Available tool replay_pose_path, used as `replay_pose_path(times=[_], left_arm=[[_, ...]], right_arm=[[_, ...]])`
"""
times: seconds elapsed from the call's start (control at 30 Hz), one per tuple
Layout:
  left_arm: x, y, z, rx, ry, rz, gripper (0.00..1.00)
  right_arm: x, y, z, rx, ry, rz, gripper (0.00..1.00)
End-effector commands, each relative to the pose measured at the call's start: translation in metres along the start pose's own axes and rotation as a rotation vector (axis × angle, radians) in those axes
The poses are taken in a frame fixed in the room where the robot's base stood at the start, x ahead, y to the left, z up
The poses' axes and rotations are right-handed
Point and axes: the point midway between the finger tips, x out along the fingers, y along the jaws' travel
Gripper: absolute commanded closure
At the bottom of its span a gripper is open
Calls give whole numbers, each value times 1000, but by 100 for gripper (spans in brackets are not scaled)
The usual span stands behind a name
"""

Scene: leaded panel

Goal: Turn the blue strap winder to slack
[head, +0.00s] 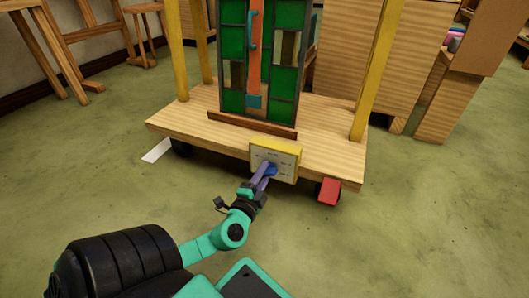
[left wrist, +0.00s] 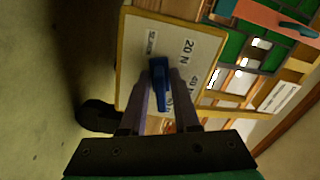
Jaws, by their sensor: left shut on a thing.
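The blue strap winder (head: 271,169) sits on a yellow-framed white dial plate (head: 288,156) on the front edge of a wooden cart. In the left wrist view the winder (left wrist: 159,78) is a blue knob in front of printed labels, one reading "20 N". My left gripper (head: 265,172) is shut on the winder, its two purple fingers on either side of it. The leaded panel (head: 284,85) of green panes stands upright on the cart, with an orange strap (head: 254,60) down its front. My right gripper is not in view.
The wooden cart (head: 210,118) has yellow posts (head: 376,70) and dark wheels. A red block-like piece (head: 328,191) shows at its front right corner. A white sheet (head: 157,150) lies on the floor at left. Wooden stools and cabinets stand behind. The green floor at right is clear.

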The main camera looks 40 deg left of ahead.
Motion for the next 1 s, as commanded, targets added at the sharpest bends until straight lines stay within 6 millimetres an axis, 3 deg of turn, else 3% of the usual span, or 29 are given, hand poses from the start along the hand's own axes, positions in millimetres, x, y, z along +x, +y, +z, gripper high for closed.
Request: replay_pose_path(times=[0.4, 0.93, 0.97, 1.0], left_arm=[[0, 2, 1, -202, -3, 0, 100], [0, 2, 1, -229, -3, -1, 100], [0, 2, 1, -229, -3, -1, 63], [0, 2, 1, -229, -3, -1, 55]], right_arm=[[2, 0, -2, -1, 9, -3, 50], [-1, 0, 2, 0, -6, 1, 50], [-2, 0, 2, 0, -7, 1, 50], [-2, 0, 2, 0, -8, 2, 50]])
